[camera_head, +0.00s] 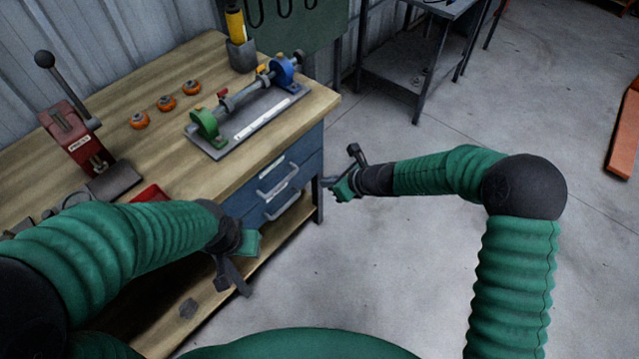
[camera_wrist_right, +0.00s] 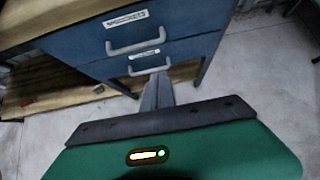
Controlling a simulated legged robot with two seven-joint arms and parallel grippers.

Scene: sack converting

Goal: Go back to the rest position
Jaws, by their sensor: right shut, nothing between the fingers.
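My right gripper (camera_head: 330,182) is shut and empty, held in the air off the right end of the workbench (camera_head: 300,115), near its drawers. In the right wrist view its fingers (camera_wrist_right: 157,92) are together and point toward the lower drawer handle (camera_wrist_right: 147,66), overlapping the bench front in the picture. I cannot tell whether they touch it. My left gripper (camera_head: 232,278) hangs in front of the bench, pointing down; its fingers are dark and small, and I cannot tell whether they are open.
The bench carries a fixture with green and blue holders (camera_head: 245,105), several orange round parts (camera_head: 165,102), a red lever press (camera_head: 75,135), a red tray (camera_head: 150,194) and a yellow-topped holder (camera_head: 240,50). A metal table (camera_head: 410,75) stands behind.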

